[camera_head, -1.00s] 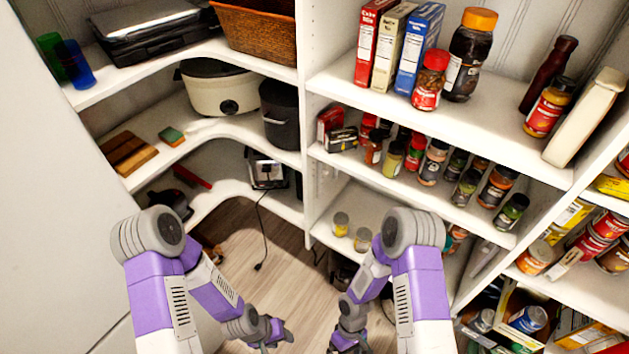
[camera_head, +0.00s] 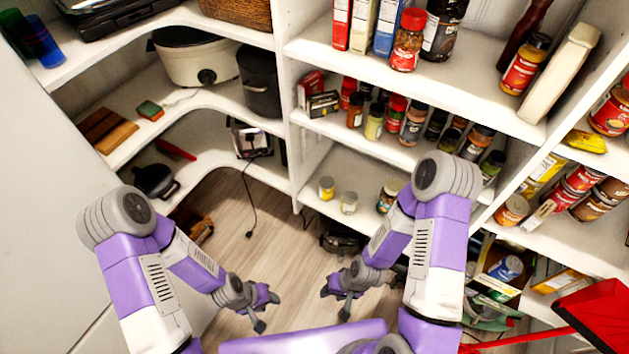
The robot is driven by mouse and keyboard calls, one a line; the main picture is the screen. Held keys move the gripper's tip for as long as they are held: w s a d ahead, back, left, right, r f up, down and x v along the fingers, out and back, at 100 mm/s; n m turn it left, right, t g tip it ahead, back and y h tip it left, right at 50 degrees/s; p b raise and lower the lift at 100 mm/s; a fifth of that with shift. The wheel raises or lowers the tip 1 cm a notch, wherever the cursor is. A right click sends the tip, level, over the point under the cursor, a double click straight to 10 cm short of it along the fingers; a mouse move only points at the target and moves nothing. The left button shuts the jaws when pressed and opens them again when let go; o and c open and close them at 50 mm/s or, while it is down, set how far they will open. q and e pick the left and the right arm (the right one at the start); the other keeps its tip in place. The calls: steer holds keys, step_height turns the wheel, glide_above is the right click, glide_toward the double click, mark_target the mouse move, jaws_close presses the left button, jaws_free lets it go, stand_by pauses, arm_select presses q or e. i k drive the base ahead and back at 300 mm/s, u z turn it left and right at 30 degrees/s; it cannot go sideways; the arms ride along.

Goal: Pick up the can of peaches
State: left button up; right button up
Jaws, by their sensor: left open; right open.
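I cannot tell which item is the can of peaches, as the labels are too small to read. Several cans (camera_head: 582,179) with red labels lie on the right shelf. A can with an orange label (camera_head: 512,211) stands to their left. Two small yellow and pale containers (camera_head: 327,188) stand on the low middle shelf. My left gripper (camera_head: 266,312) is open and empty over the floor. My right gripper (camera_head: 336,305) is open and empty to its right, also over the floor. Both are low and apart from the shelves and cans.
The corner shelving holds a slow cooker (camera_head: 195,57) at left and several spice jars (camera_head: 413,123) in the middle. A red dustpan (camera_head: 598,310) is at lower right. A black cord (camera_head: 250,205) hangs to the floor (camera_head: 290,250). The floor between the shelves is mostly clear.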

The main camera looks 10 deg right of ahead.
mark_target(326, 183)
steer(key=u, duration=0.95)
steer(key=k, duration=0.85)
steer(key=z, duration=1)
steer(key=i, duration=1.5)
